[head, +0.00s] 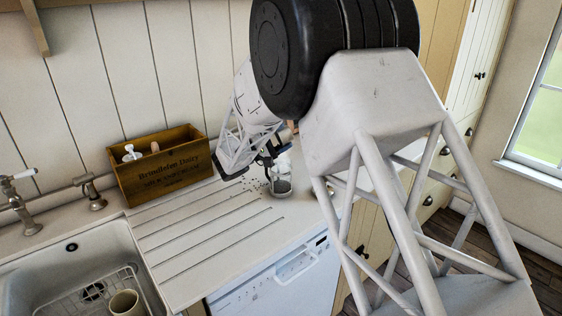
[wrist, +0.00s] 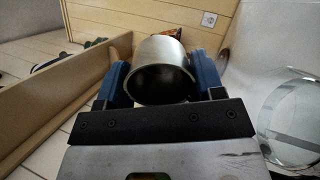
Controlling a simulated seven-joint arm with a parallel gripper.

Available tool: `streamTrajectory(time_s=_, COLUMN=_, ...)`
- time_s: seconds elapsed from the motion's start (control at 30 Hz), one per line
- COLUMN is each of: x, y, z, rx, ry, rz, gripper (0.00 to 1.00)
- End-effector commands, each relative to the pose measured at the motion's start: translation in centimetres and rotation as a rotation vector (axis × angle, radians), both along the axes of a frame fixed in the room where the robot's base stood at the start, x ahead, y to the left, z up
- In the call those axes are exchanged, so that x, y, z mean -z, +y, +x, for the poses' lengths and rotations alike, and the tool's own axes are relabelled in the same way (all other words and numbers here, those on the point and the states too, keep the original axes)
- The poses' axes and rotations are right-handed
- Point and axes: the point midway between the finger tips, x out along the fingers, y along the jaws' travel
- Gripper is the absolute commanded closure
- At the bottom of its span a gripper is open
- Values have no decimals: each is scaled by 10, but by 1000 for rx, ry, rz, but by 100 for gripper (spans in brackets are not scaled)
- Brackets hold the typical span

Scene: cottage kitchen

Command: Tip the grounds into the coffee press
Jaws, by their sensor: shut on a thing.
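My gripper (head: 268,160) is above the counter in the head view, partly hidden by its own arm. In the wrist view my gripper (wrist: 160,85) has its blue fingers shut on a metal cup (wrist: 150,83). The cup is tilted, its open mouth towards the wrist camera; no grounds show inside. The glass coffee press (head: 281,187) stands on the counter just below the gripper, with dark grounds in its bottom. Its clear glass (wrist: 290,125) also shows at the right of the wrist view, apart from the cup. Dark specks of grounds (head: 254,185) lie on the counter left of the press.
A wooden box (head: 165,180) with bottles in it stands against the wall, left of my gripper. A sink (head: 75,262) with a wire rack and a mug (head: 125,303) is at the lower left. The counter's front edge is close to the press.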

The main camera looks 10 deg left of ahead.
Motion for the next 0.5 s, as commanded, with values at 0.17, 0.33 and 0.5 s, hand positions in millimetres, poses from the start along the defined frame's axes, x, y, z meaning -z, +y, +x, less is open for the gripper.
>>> streamTrajectory(time_s=0.17, x=-1, y=0, z=0, rx=0, ry=-6, rz=-12, gripper=61)
streamTrajectory(time_s=0.33, x=-2, y=1, z=-1, rx=0, ry=-12, rz=-22, gripper=61)
streamTrajectory(time_s=0.5, x=-3, y=1, z=-1, rx=1, ry=-17, rz=-31, gripper=61)
